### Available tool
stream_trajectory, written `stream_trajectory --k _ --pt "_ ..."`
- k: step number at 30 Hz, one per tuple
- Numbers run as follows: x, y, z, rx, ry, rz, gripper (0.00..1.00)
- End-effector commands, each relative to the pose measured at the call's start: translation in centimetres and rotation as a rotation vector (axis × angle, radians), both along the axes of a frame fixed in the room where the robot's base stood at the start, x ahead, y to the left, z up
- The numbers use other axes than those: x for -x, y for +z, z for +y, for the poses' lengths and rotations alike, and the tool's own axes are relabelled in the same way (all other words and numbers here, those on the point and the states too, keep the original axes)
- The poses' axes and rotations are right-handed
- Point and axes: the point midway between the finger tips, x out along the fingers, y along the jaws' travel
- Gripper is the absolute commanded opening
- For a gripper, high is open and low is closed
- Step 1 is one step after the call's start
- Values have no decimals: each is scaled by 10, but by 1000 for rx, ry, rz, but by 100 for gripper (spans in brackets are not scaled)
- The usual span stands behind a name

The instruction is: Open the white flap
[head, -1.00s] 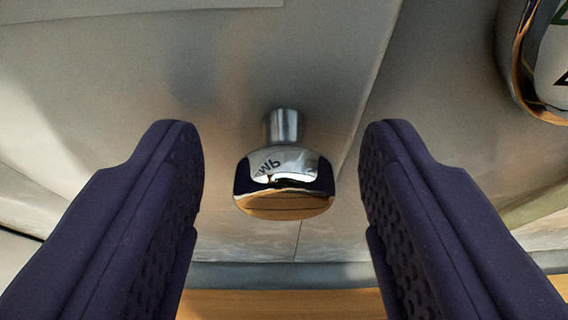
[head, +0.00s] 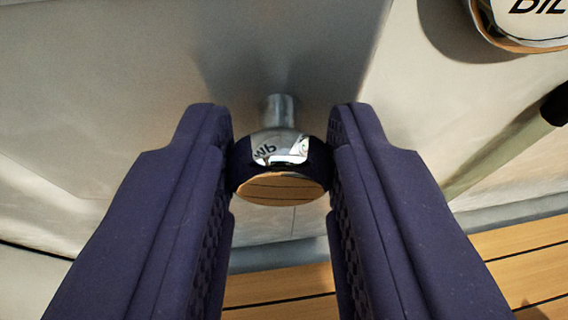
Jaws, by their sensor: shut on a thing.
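The white flap (head: 140,90) fills the upper left and middle of the head view as a pale panel, its right edge slanting down near the middle. A shiny chrome knob (head: 280,165) on a short stem sticks out of the panel toward me, near that edge. My gripper (head: 281,160) has its two dark padded fingers on either side of the knob, shut on it. The knob's left and right sides are covered by the fingers.
A round chrome-rimmed object with dark lettering (head: 525,22) is at the upper right. Slatted wooden flooring (head: 520,255) lies below at the right. A dark-ended bar (head: 553,105) shows at the right edge.

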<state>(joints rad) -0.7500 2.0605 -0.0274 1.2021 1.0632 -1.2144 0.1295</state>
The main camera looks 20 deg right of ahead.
Motion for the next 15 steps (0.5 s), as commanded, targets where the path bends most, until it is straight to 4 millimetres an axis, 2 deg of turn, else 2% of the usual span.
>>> stream_trajectory --k 5,6,9,15 --pt "-1 1 2 -4 3 -1 0" --pt "-1 1 2 -4 3 -1 38" --pt "-1 0 2 -3 2 -1 56" --pt "-1 0 1 -1 1 0 56"
